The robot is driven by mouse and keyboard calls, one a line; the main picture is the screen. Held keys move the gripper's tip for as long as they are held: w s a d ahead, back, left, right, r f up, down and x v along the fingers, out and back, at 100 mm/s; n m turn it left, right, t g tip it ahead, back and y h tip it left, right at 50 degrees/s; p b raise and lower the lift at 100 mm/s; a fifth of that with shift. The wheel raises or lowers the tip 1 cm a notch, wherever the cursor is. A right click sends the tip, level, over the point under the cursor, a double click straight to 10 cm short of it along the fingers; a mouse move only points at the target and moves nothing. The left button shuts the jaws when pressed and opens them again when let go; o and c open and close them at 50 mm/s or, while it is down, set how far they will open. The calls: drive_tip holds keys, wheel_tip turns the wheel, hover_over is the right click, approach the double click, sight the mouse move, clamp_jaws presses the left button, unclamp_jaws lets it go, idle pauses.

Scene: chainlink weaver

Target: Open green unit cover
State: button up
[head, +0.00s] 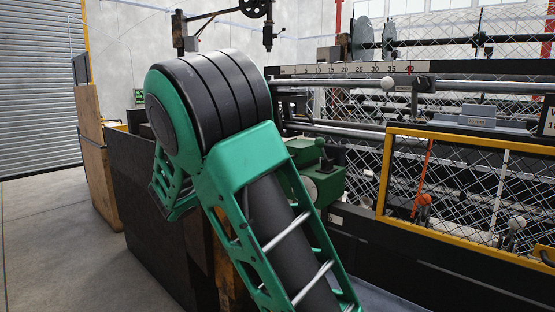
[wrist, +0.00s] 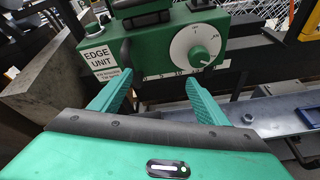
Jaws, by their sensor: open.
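The green unit (head: 330,184) sits on the machine's near side, just right of my arm in the head view, which hides part of it. In the wrist view the green unit (wrist: 148,58) fills the upper middle, with an "EDGE UNIT" label (wrist: 98,58) on its left and a white round dial (wrist: 197,48) with a green knob on its right. A dark part stands on its top. I cannot tell where its cover begins or whether it is open. My gripper (wrist: 158,80) is open and empty, its two green fingers pointing at the unit's lower front.
A number scale (wrist: 180,74) runs below the unit. A yellow-framed mesh guard (head: 455,190) stands right of the unit, with an orange-knobbed lever (head: 423,203) by it. A dark panel (head: 150,210) stands left of my arm. Open floor (head: 50,240) lies farther left.

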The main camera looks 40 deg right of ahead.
wheel_tip(320, 180, up, 9)
drive_tip(key=w+a+n+h, duration=0.1)
drive_tip(key=a+n+h, duration=0.2)
drive_tip(key=h, duration=0.1)
approach(296, 152)
drive_tip(key=shift+n, duration=0.3)
drive_tip(key=w+d, duration=0.2)
drive_tip(key=w+d+f, duration=0.1)
drive_tip(key=w+d, duration=0.1)
drive_tip(key=d, duration=0.1)
drive_tip(key=shift+w+d+f, duration=0.1)
drive_tip(key=shift+w+d, duration=0.05)
drive_tip(key=shift+d, duration=0.1)
